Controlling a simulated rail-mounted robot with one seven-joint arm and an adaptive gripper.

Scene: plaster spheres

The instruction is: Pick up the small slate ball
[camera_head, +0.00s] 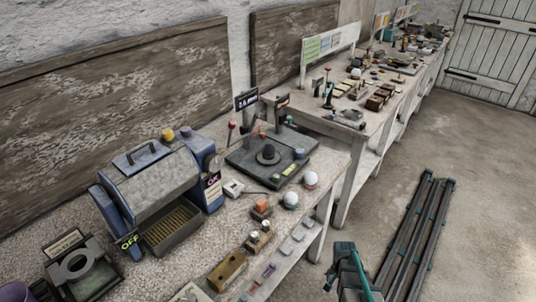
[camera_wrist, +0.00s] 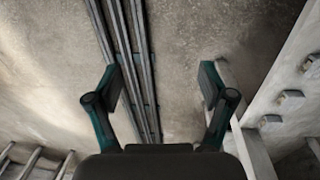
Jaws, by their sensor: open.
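No small ball is clearly slate in the head view. A dark grey rounded piece (camera_head: 268,153) sits on a black plate (camera_head: 244,166) on the near bench; I cannot tell if it is a ball. My gripper (camera_wrist: 160,82) is open and empty in the wrist view, above the floor. In the head view my teal gripper (camera_head: 345,268) is low, off the bench's right edge, well apart from the balls.
A blue-grey machine (camera_head: 150,185) with a tray stands on the near bench (camera_head: 335,160). A tan block with holes (camera_head: 227,270) lies near its front. Dark rails (camera_head: 420,235) run along the floor. A second cluttered bench (camera_head: 385,110) stands behind.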

